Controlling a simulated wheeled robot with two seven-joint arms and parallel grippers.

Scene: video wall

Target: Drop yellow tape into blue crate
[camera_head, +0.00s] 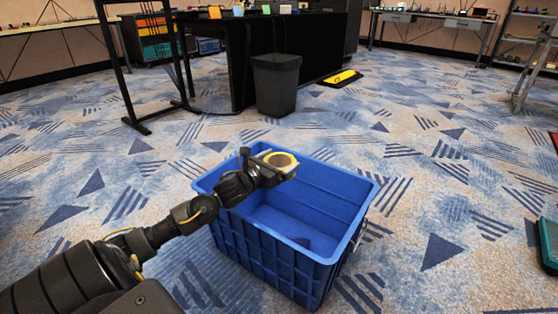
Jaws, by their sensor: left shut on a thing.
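The blue crate (262,237) stands on the carpet in front of me, open at the top. My left gripper (276,165) is over the far left part of the crate's opening. It is shut on the yellow tape (292,157), a roll with a yellow rim and a pale inside. The tape appears above the crate, near its far rim. The part of the crate's floor that shows looks empty, apart from a dark patch that looks like shadow. My right gripper is not in view.
A dark bin (276,84) stands beyond the crate beside a black-draped table (322,47). A yellow and black item (341,78) lies on the floor there. A green object (549,243) is at the right edge. Patterned carpet around the crate is mostly clear.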

